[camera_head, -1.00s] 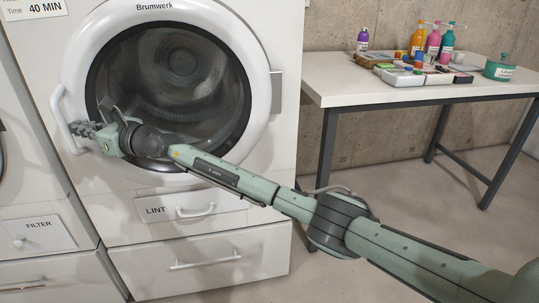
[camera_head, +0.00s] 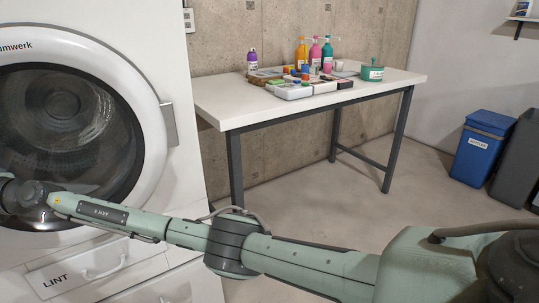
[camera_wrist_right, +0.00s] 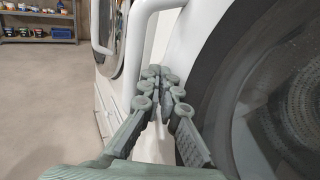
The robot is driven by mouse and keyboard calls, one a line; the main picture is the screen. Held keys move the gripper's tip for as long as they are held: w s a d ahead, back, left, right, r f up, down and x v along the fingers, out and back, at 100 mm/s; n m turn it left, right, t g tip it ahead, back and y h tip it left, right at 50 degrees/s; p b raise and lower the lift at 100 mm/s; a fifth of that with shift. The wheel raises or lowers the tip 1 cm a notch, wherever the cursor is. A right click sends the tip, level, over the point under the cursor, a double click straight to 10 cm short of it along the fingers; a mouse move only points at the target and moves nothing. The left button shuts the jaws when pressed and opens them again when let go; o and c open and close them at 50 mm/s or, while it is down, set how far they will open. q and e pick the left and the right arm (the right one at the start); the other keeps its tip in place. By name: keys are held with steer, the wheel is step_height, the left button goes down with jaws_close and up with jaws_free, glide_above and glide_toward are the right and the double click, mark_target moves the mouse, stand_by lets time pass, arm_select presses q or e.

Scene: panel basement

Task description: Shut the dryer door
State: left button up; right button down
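The dryer door (camera_head: 152,105) is a round white ring with dark glass, at the left edge of the head view. Its hinge (camera_head: 167,124) is on the right side. It looks close to the dryer front, but I cannot tell whether it is fully shut. My right arm crosses low in front of it, and its gripper is beyond the left edge of that view. In the right wrist view my right gripper (camera_wrist_right: 158,78) has its fingertips together, beside the door's white rim (camera_wrist_right: 182,42). A white handle (camera_wrist_right: 140,22) curves above the fingers; nothing shows between them. My left gripper is out of view.
A white table (camera_head: 215,105) with bottles and trays stands right of the dryer (camera_head: 185,165). A blue bin (camera_head: 478,150) stands at the far right. The floor (camera_head: 340,205) between them is clear. Shelves (camera_wrist_right: 40,22) stand far off in the wrist view.

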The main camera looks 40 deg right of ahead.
steer(key=shift+w+d+r, duration=0.2)
steer(key=shift+d+r, duration=0.05)
steer(key=shift+r, duration=0.05)
